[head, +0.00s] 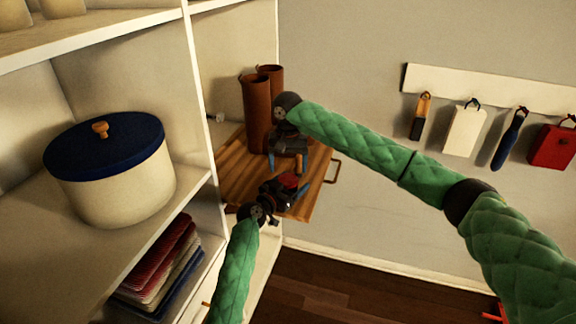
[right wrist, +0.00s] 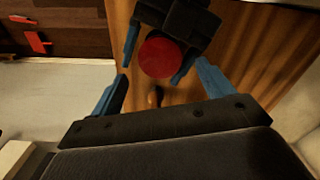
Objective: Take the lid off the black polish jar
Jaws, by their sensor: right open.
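A round thing with a flat red top (right wrist: 160,57) shows in the right wrist view between the blue fingers of my left gripper (right wrist: 155,66), which sit against its sides. It also shows as a red patch in the head view (head: 289,180), partly hidden by the left gripper (head: 296,192). I cannot see its sides, so I cannot tell whether it is the black polish jar. A small brown knob-like thing (right wrist: 155,96) shows just below it in the right wrist view. My right gripper (right wrist: 163,84) is open and empty, fingers apart, facing the red top. In the head view it (head: 287,167) is just beyond the left gripper.
A wooden board or tray (head: 235,180) with a handle lies under both grippers. Tall brown boots (head: 256,115) stand at its back. A shelf unit on the left holds a white pot with a blue lid (head: 118,185) and folded cloths (head: 160,265). Items hang on the wall rail (head: 440,83).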

